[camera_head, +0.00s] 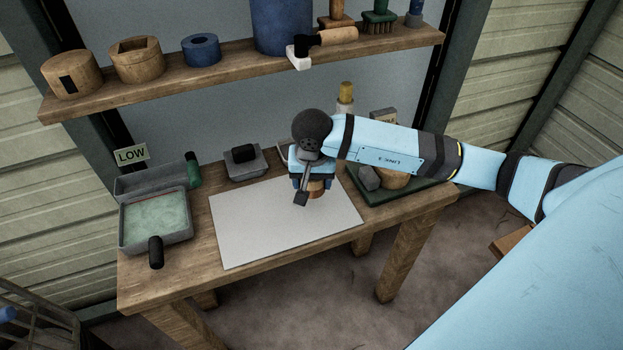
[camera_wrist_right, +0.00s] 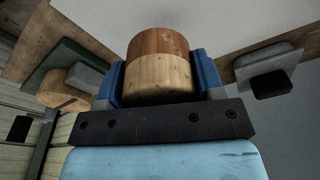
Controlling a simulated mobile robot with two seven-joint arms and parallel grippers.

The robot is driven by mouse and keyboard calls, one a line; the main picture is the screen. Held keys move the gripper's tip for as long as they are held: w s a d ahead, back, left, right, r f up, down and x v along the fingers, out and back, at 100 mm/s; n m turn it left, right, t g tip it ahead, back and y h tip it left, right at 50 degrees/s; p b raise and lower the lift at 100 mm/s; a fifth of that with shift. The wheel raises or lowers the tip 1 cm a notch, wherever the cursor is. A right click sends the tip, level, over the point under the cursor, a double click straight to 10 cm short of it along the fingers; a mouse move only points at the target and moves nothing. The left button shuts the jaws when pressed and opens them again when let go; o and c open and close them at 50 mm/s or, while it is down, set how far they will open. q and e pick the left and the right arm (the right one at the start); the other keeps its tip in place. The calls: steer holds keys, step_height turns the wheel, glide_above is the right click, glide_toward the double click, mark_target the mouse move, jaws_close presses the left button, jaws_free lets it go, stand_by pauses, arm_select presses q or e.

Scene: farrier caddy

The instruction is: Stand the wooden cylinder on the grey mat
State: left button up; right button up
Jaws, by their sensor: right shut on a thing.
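The wooden cylinder (camera_head: 317,190) is mostly hidden under my right gripper (camera_head: 313,182) in the head view. In the right wrist view the cylinder (camera_wrist_right: 158,68) shows a darker and a lighter wood band. The blue fingers of my right gripper (camera_wrist_right: 160,82) are shut on it, one on each side. The grey mat (camera_head: 265,225) lies flat and bare on the bench, and the held cylinder is over its back right part. I cannot tell whether the cylinder touches the mat. My left gripper is not in view.
A green tray (camera_head: 425,192) with a grey block (camera_head: 369,177) and a wooden piece stands right of the mat. A grey tray (camera_head: 128,232) with pale green filling is at the left, below a LOW sign (camera_head: 131,155). A small grey dish (camera_head: 245,168) is behind. A loaded shelf (camera_head: 225,68) hangs above.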

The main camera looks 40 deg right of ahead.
mark_target(312, 205)
steer(key=shift+f+b, duration=0.45)
steer(key=shift+f, duration=0.1)
step_height(312, 205, down, 4)
steer(key=b, duration=0.3)
steer(key=shift+r, duration=0.15)
steer(key=shift+f+b, duration=0.55)
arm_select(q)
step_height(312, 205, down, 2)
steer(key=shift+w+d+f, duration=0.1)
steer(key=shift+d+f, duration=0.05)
arm_select(e)
steer(key=shift+f, duration=0.1)
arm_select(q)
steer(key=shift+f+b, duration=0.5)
arm_select(e)
steer(key=shift+f, duration=0.5)
steer(key=o, duration=1.5)
steer(key=shift+o, duration=0.2)
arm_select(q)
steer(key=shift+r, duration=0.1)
